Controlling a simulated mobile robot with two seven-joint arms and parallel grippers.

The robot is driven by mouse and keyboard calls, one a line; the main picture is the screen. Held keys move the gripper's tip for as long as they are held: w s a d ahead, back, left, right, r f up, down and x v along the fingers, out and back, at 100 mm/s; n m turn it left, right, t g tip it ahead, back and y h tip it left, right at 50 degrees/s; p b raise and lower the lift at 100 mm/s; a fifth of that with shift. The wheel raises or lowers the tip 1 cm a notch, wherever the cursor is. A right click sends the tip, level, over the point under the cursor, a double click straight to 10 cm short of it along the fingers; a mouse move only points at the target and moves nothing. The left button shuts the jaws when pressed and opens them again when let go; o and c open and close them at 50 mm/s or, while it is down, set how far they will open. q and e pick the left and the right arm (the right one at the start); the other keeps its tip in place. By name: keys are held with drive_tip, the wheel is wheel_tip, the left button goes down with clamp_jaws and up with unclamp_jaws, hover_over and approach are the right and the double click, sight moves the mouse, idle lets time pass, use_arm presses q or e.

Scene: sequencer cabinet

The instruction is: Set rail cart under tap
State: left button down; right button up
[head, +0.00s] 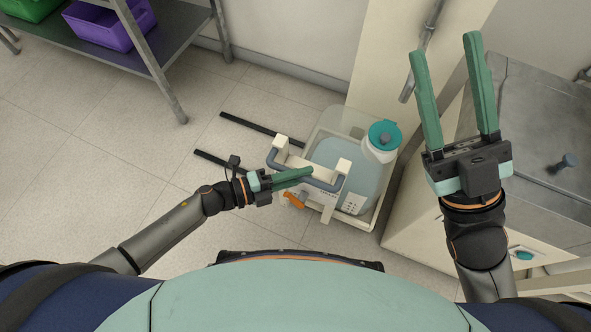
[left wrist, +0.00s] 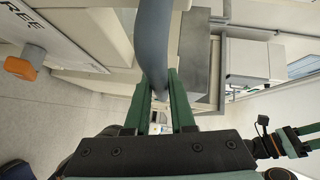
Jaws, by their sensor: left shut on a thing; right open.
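The rail cart (head: 326,215) is a pale frame with a blue-grey handle bar (head: 334,187). It carries a clear tray (head: 338,122) with a container of bluish liquid (head: 350,165) and a white jug with a teal lid (head: 382,143). My left gripper (head: 308,172) is shut on the handle bar, which also shows between its green fingers in the left wrist view (left wrist: 153,45). An orange knob (head: 295,199) sits at the cart's near side. My right gripper (head: 445,47) is open and empty, raised over the right side. A grey wall pipe (head: 422,50) ends above the cart's far side; I cannot tell whether it is the tap.
Two black rails (head: 262,130) lie on the floor, extending left from the cart. A pale column stands behind the cart, and a grey-topped cabinet (head: 535,140) is at right. A shelf with a purple bin (head: 112,22) is at upper left. The floor at left is clear.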

use_arm(q)
drive_tip(key=shift+s+d, duration=0.2)
drive_tip(key=shift+d, duration=0.1)
drive_tip(key=c, duration=0.8)
unclamp_jaws()
drive_tip(key=shift+w, duration=0.1)
drive_tip(key=shift+o, duration=0.2)
drive_tip(key=shift+a, duration=0.1)
drive_tip(key=shift+a, duration=0.1)
drive_tip(key=p+v, duration=0.2)
drive_tip(key=v, duration=1)
drive_tip(key=shift+a, duration=0.15)
